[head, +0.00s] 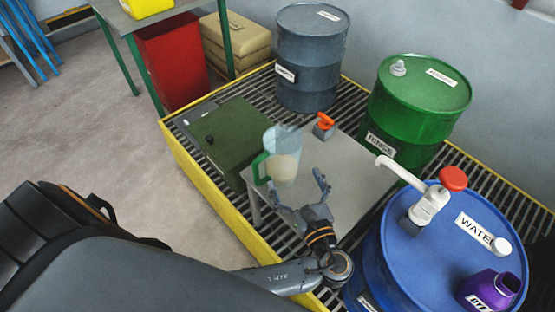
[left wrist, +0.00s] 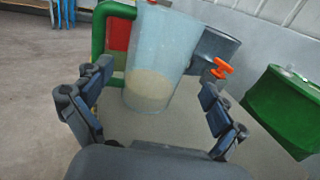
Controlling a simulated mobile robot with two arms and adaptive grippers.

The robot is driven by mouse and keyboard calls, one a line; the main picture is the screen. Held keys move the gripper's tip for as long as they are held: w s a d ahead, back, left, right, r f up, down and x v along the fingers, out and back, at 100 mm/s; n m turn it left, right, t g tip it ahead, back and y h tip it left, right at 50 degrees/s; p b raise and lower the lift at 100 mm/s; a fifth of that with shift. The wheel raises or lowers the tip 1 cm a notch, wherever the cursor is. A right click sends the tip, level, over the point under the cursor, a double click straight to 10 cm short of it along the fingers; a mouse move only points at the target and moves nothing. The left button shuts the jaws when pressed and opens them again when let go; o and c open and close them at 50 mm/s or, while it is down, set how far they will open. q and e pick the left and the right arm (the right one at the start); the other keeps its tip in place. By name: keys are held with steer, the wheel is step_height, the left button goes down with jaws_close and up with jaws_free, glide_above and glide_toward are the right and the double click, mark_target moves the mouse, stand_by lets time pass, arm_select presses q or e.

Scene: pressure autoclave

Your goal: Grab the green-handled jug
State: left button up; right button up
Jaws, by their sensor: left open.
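The green-handled jug (head: 284,160) is clear, with pale contents in its lower part, and stands upright on a small grey table. Its green handle (head: 259,169) points left. My left gripper (head: 298,196) is open on the near side of the jug, its fingers apart and empty. In the left wrist view the jug (left wrist: 158,60) shows ahead, between and beyond the two open fingers (left wrist: 152,108), with the handle (left wrist: 99,35) at its upper left. I cannot tell whether a finger touches it. My right gripper is not in view.
A small item with an orange top (head: 324,126) stands behind the jug. A green box (head: 238,140) is left of it. Green (head: 420,100), grey (head: 311,60) and blue (head: 440,255) drums stand around. A white pump (head: 430,205) rises from the blue drum. The yellow-edged grating (head: 215,203) surrounds the table.

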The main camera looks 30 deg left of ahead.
mark_target(277, 143)
arm_select(q)
steer(key=shift+x, duration=0.8)
steer(key=shift+w+a, duration=0.2)
steer(key=shift+a, duration=0.05)
steer(key=shift+w+a, duration=0.15)
steer(key=shift+a, duration=0.05)
steer(key=x, duration=0.5)
steer(key=shift+p, duration=0.35)
steer(key=shift+r, duration=0.1)
steer(key=shift+c, duration=0.8)
steer(key=c, duration=1)
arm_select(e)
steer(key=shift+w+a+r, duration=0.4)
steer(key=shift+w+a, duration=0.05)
